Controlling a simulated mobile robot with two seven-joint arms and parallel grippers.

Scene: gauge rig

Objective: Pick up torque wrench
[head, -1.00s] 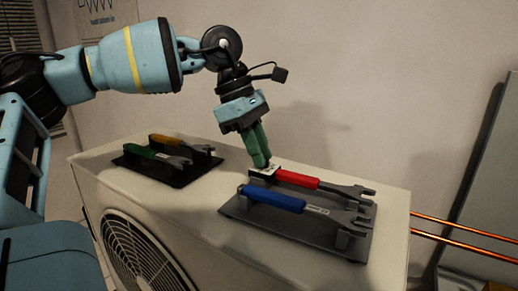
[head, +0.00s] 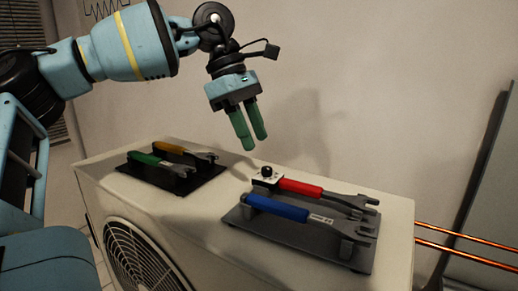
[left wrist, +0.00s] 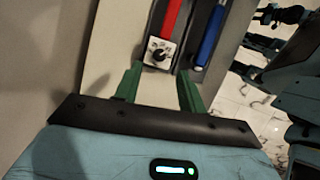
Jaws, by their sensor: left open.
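Two wrenches lie on a grey holder (head: 300,243): one with a red handle (head: 300,187) and one with a blue handle (head: 277,208). A small white block with a black knob (head: 267,177) sits at the red handle's near-wall end; I cannot tell whether they are joined. The frames do not name which is the torque wrench. My left gripper (head: 257,143) is open and empty, above the knob block and apart from it. In the left wrist view the knob block (left wrist: 159,52) and red handle (left wrist: 171,17) show beyond the open green fingers, with the blue handle (left wrist: 211,35) to the right.
A black holder (head: 187,184) with a green-handled wrench (head: 145,159) and a yellow-handled wrench (head: 168,148) stands at left on the same white unit (head: 215,212). Copper pipes (head: 465,256) run at right. The wall is close behind.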

